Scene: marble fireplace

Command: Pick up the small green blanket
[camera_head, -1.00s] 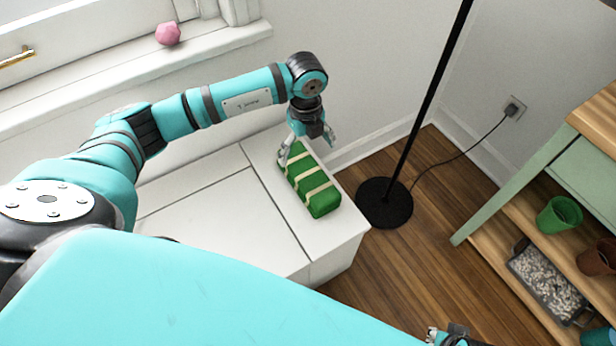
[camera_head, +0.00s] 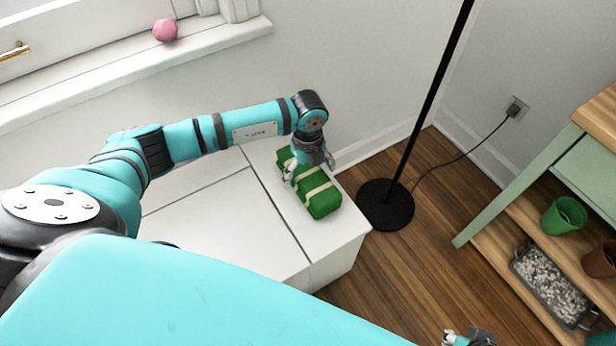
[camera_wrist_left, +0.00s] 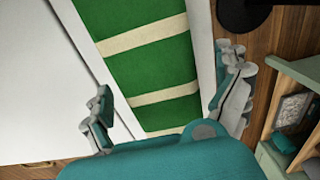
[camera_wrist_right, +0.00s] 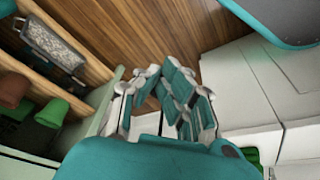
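The small green blanket (camera_head: 322,200) is a rolled green bundle with cream stripes, lying on the white bench (camera_head: 205,215). It also fills the middle of the left wrist view (camera_wrist_left: 160,67). My left gripper (camera_head: 310,172) is over the far part of the blanket, with its fingers spread to either side. In the left wrist view my left gripper (camera_wrist_left: 170,100) is open, one finger on each side of the blanket; I cannot tell whether they touch it. My right gripper (camera_wrist_right: 165,85) is away from the bench, its fingers close together with nothing visible between them.
A black floor lamp (camera_head: 385,203) stands just right of the bench. A shelf at the right holds a green pot (camera_head: 563,216), a brown pot (camera_head: 600,260) and a tray of pebbles (camera_head: 548,287). A pink ball-like object (camera_head: 165,30) sits on the windowsill.

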